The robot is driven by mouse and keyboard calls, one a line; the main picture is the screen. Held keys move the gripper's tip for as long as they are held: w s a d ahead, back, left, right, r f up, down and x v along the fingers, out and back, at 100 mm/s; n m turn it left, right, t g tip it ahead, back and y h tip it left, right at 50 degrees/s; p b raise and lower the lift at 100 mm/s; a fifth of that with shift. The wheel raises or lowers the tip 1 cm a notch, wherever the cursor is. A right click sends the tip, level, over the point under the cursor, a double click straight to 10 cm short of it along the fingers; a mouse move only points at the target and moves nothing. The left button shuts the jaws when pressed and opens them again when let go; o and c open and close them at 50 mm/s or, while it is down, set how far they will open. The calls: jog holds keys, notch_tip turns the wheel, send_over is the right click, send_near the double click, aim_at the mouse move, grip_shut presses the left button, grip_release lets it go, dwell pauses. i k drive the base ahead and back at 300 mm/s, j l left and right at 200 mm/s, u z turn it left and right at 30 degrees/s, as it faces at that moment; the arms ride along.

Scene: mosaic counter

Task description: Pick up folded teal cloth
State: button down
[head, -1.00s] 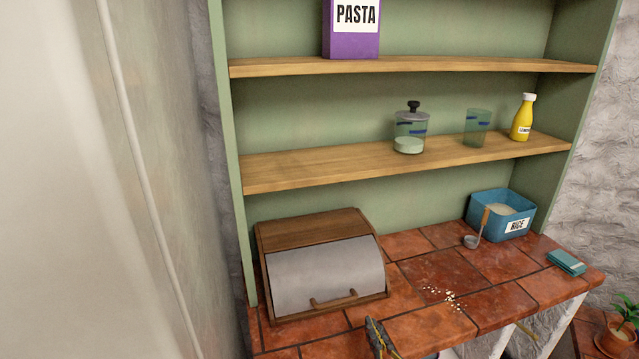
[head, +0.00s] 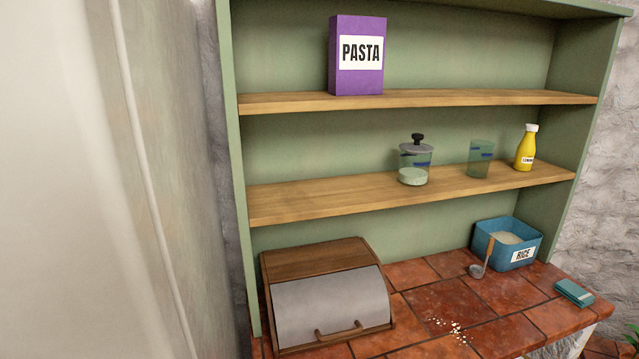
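The folded teal cloth (head: 574,292) lies flat on the red tiled counter (head: 518,296), near its right end and front edge. It is in front of the blue rice bin and to its right, apart from it. Nothing covers the cloth. My gripper is not seen in the head view, so its state and its place relative to the cloth are hidden.
A blue rice bin (head: 520,255) and a ladle (head: 477,270) stand behind the cloth. White grains (head: 456,330) are scattered on the tiles. A bread box (head: 330,305) fills the left. Shelves (head: 400,190) above hold a jar (head: 415,163), a glass (head: 480,158), a yellow bottle (head: 525,148) and a pasta box (head: 357,55).

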aim_at(576, 294)
jog(key=z, duration=1.35)
